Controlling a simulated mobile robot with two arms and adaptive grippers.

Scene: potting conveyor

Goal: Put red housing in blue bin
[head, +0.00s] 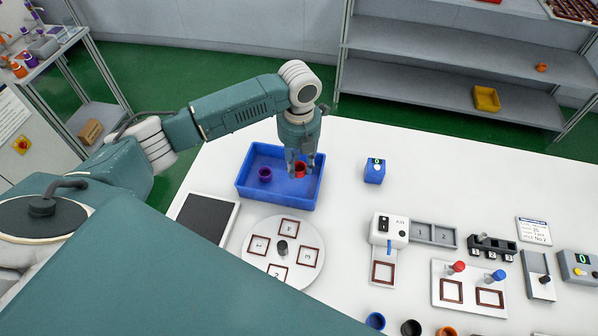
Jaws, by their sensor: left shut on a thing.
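The blue bin (246,190) stands on the white table, left of centre in the head view. A purple housing (265,174) sits inside it on the left. My left gripper (300,168) points down over the right part of the bin. It is shut on the red housing (300,171), which shows between its fingers. I cannot tell whether the red housing touches the bin floor. My right gripper is not in view.
A round white turntable (254,258) with marked squares and a dark tablet (205,217) lie in front of the bin. A small blue counter box (374,171) stands to its right. Blue, black and orange housings (375,321) stand at the front edge. Fixtures fill the table's right side.

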